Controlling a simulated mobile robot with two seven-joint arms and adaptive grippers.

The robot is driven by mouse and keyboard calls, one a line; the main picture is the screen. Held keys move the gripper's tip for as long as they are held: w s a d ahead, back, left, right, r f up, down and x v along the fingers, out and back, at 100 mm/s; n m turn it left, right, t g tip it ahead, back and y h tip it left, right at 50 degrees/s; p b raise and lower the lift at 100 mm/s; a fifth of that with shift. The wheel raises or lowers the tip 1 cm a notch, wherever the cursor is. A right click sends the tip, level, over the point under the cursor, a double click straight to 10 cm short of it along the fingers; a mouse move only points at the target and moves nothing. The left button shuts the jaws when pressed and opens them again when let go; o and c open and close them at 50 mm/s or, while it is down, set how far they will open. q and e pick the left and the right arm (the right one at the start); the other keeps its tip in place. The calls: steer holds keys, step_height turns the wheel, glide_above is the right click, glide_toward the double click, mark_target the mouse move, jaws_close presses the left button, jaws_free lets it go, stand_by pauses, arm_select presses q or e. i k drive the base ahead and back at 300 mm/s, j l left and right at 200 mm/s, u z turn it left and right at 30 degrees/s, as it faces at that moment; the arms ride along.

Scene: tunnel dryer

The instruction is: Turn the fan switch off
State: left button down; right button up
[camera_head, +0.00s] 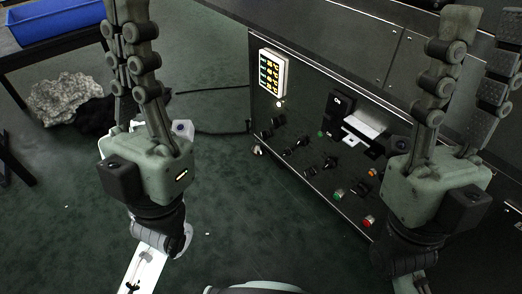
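A dark control panel (300,190) on the machine's side carries several black knobs or switches, including one near its left (278,121), one in the middle (301,141) and one further right (329,163). I cannot read which is the fan switch. My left gripper (132,20) points up at the left, well apart from the panel; its fingers overlap in this view and their gap is unclear. My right gripper (478,50) points up at the right, open and empty, its fingers spread. It is in front of the machine and hides part of its right side.
The panel also has a lit yellow display (272,73), a green button (338,194), a red button (368,221) and a white-and-black unit (362,124). A blue bin (55,22) stands on a table at far left. Green floor (240,215) is open between my arms.

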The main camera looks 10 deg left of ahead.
mark_target(286, 152)
steer(key=i+j, duration=0.2)
steer(key=j, duration=0.15)
steer(key=i+j+z, duration=0.15)
steer(key=j, duration=0.2)
steer(key=i+j, duration=0.15)
steer(key=j, duration=0.25)
steer(key=i+j+z, duration=0.1)
steer(key=j, duration=0.25)
steer(key=i+j, duration=0.25)
steer(key=j, duration=0.15)
steer(key=j+z, duration=0.1)
steer(key=j, duration=0.3)
steer(key=k+j+z, duration=0.1)
steer(key=j, duration=0.3)
